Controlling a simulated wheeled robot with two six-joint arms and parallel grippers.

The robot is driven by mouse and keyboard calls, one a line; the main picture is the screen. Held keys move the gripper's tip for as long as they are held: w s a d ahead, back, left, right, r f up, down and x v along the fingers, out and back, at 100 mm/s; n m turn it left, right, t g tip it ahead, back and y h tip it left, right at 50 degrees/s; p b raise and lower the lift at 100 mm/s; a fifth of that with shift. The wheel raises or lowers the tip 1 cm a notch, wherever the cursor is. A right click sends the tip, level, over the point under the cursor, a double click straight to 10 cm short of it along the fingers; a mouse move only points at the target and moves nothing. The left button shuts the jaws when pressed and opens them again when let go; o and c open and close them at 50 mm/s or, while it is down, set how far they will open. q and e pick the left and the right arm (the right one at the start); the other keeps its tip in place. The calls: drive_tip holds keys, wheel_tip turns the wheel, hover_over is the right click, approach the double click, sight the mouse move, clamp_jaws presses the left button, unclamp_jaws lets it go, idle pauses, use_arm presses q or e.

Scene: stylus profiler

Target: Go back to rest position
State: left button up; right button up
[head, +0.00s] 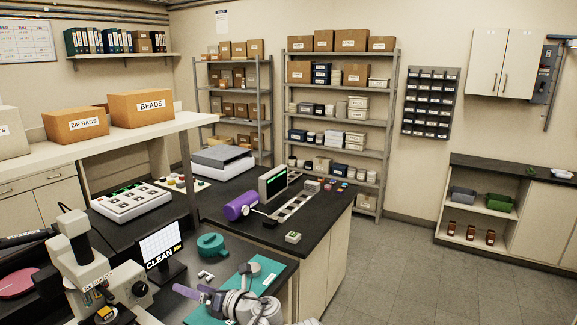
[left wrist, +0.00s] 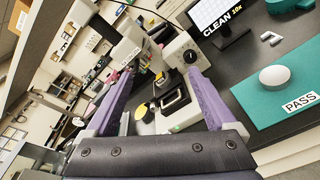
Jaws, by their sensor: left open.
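My left gripper (head: 192,294) has purple fingers and shows low in the head view, over the dark bench beside the teal mat (head: 264,270). In the left wrist view the fingers of my left gripper (left wrist: 157,68) stand wide apart with nothing between them. Beyond them is the cream microscope-like instrument (left wrist: 183,52), which also stands at the lower left of the head view (head: 84,262). My right gripper is not in view.
The PASS mat holds a white round piece (left wrist: 275,77). A purple cylinder (head: 241,205) lies farther back. Open floor (head: 410,270) is at right.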

use_arm(q)
drive_tip(key=s+a+f+n+g+h, duration=0.1)
drive_tip(key=s+f+n+g+h, duration=0.15)
drive_tip(key=f+n, duration=0.45)
drive_tip(key=s+f+n+g+h, duration=0.2)
drive_tip(key=s+f+n+h, duration=0.15)
drive_tip(key=f+n, duration=0.35)
drive_tip(key=s+d+f+n+g+h+b, duration=0.1)
drive_tip(key=s+d+f+n+h+b, duration=0.1)
drive_tip(key=d+f, duration=0.4)
drive_tip(key=s+d+f+n+g+h+b, duration=0.1)
drive_tip(key=s+d+f+n+h+b, duration=0.1)
drive_tip(key=s+d+f+n+b, duration=0.2)
drive_tip(key=s+d+f+n+g+h+b, duration=0.1)
drive_tip(key=s+d+f+n+h+b, duration=0.2)
drive_tip(key=d+f+n+b, duration=0.4)
drive_tip(key=shift+s+d+f, duration=0.55)
drive_tip(key=shift+d, duration=0.2)
idle(0.8)
